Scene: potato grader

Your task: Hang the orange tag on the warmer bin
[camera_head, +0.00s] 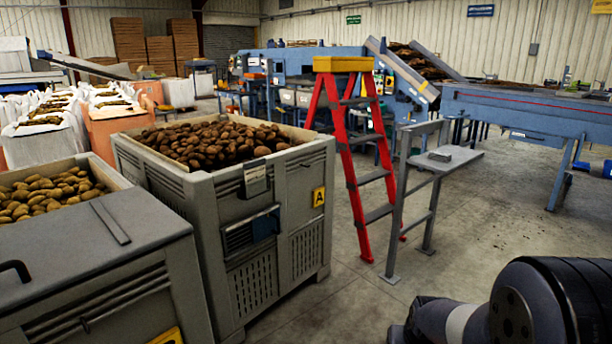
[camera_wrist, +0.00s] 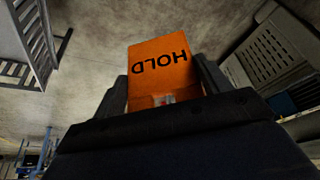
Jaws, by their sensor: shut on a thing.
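My gripper (camera_wrist: 162,82) is shut on the orange tag (camera_wrist: 163,62), which shows the word HOLD upside down in the wrist view. The tag sits between the two dark fingers, clear of both bins. A grey bin (camera_head: 288,245) full of potatoes, with a yellow "A" label, stands at centre left in the head view. A second grey bin (camera_head: 110,290) with potatoes and a partly covering grey lid stands at the near left; its yellow label is cut off. I cannot tell which bin is warmer. The gripper and tag are out of the head view.
A small card (camera_head: 256,178) hangs at bin A's rim. A red stepladder (camera_head: 358,160) and a grey stand (camera_head: 432,180) with a small grey block are right of bin A. Blue conveyor machinery (camera_head: 530,115) is behind. Concrete floor (camera_head: 480,225) is open at centre right.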

